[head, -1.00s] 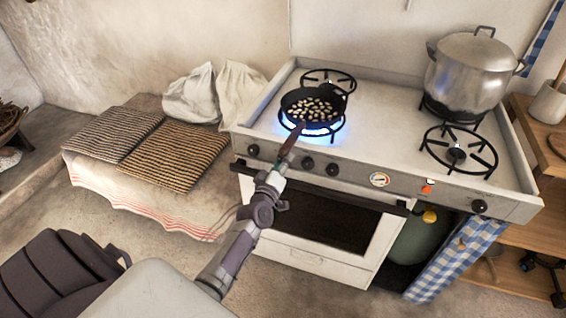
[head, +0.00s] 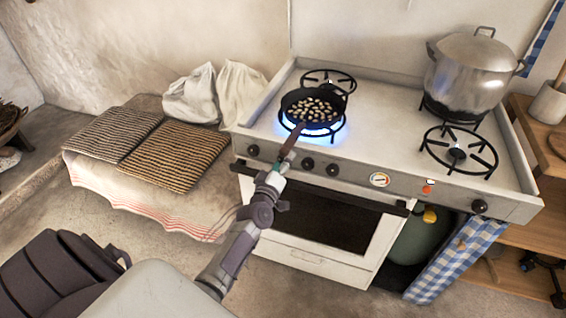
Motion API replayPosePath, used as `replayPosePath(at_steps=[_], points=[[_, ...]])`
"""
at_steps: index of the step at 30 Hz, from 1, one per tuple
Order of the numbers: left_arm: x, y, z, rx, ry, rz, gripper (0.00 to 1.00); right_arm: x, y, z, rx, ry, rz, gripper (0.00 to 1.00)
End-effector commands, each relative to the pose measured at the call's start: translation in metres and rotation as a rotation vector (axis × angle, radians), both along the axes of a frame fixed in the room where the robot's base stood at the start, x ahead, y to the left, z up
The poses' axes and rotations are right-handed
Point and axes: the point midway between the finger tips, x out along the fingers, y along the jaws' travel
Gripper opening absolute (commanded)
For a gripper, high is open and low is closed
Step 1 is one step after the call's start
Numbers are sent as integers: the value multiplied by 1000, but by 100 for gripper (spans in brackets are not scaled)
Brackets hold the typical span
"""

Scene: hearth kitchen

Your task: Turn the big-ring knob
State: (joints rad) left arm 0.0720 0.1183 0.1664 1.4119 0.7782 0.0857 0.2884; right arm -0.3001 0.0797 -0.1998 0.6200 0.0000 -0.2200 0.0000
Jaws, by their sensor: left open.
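The white stove's front panel carries several black knobs: a far-left knob (head: 253,150), two knobs side by side (head: 308,163) and (head: 332,169), and a far-right knob (head: 480,206). I cannot tell which one is the big-ring knob. My left gripper (head: 279,169) is open in front of the panel, between the far-left knob and the paired knobs. It overlaps the lower end of the pan's handle (head: 291,143) in the picture; I cannot tell whether they touch. My right gripper is not in view.
A black pan (head: 311,106) with pale pieces sits over a blue flame at front left. A lidded steel pot (head: 466,75) stands at back right. A gauge (head: 379,180) and a red button (head: 428,188) are on the panel. The oven door (head: 318,222) is shut.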

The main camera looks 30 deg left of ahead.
Motion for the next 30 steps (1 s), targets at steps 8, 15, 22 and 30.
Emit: replayPosePath(at_steps=[8,15,22,30], points=[[-22,-5,-1,-1,2,0,65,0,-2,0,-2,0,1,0],[-72,-17,-1,-1,3,0,65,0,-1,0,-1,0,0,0],[-107,-26,-1,1,2,0,65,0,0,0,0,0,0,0],[-117,-28,0,0,0,0,65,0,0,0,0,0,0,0]])
